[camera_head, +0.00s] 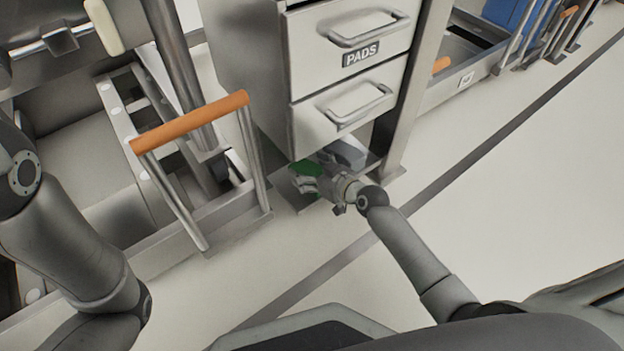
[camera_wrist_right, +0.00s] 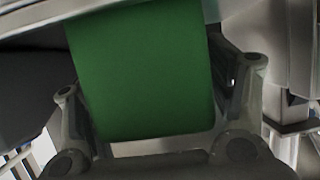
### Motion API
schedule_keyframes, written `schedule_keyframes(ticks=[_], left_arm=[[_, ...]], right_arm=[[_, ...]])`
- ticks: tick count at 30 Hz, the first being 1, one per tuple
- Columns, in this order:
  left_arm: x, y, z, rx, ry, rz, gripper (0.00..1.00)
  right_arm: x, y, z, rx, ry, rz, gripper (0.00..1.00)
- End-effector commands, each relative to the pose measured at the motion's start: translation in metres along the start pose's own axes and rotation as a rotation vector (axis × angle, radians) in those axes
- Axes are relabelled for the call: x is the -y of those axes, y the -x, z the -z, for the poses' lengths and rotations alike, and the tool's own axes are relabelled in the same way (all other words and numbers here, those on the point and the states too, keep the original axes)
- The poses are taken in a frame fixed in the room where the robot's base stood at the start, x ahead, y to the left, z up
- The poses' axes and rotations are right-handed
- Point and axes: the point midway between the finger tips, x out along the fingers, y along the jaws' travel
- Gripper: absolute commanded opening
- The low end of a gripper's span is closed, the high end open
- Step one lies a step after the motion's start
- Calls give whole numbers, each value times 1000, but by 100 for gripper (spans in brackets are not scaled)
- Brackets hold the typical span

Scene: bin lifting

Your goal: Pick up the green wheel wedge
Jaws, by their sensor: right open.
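The green wheel wedge (camera_head: 308,168) sits on a low ledge under the drawer cabinet, partly hidden by my right gripper. In the right wrist view the wedge (camera_wrist_right: 142,75) shows as a large green face. My right gripper (camera_head: 308,184) is at the wedge, and its fingers (camera_wrist_right: 150,105) are open on either side of it. I cannot tell whether they touch it. My left arm shows at the left of the head view, but its gripper is not in view.
The cabinet (camera_head: 310,80) with a PADS drawer (camera_head: 362,58) stands directly above the wedge. A grey object (camera_head: 345,152) lies beside the wedge. A metal frame with an orange handle (camera_head: 190,122) stands to the left. The floor (camera_head: 510,200) at the right is clear.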

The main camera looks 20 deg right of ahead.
Motion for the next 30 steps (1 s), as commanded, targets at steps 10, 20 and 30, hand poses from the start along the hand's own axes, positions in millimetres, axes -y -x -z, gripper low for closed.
schedule_keyframes(ticks=[10, 20, 30], left_arm=[[0, 0, 0, 0, 0, 0, 48], [0, 0, 0, 0, 0, 0, 48], [1, -4, -2, 1, 0, 0, 48]], right_arm=[[0, -1, 0, 1, 0, -1, 61], [-1, 0, 2, -3, 0, -2, 25], [-1, 1, 4, -2, 1, -1, 25]])
